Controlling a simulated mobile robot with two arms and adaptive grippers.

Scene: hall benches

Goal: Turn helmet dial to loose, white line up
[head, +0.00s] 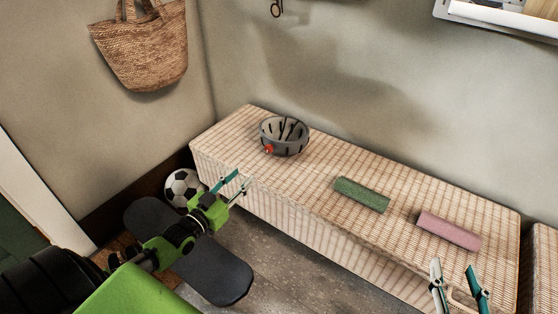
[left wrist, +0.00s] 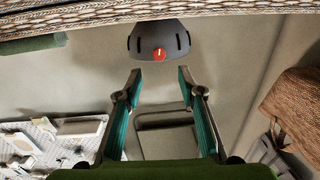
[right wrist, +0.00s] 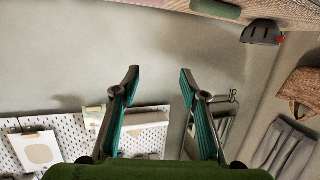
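The grey helmet (head: 284,136) lies with its open side up on the far left part of the woven bench, dark straps inside. Its red dial (head: 268,149) is on the side facing me. The left wrist view, which is upside down, shows the helmet (left wrist: 140,42) and the dial (left wrist: 159,55) with a small white line, roughly vertical in the picture; its exact angle is too small to tell. My left gripper (head: 243,177) is open and empty in front of the bench, apart from the dial. My right gripper (head: 453,266) is open and empty by the bench's right front.
A green roll (head: 361,194) and a pink roll (head: 449,231) lie on the bench (head: 310,180) right of the helmet. A football (head: 182,187) and a dark skateboard (head: 222,276) are at the floor, left. A woven bag (head: 145,50) hangs on the wall.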

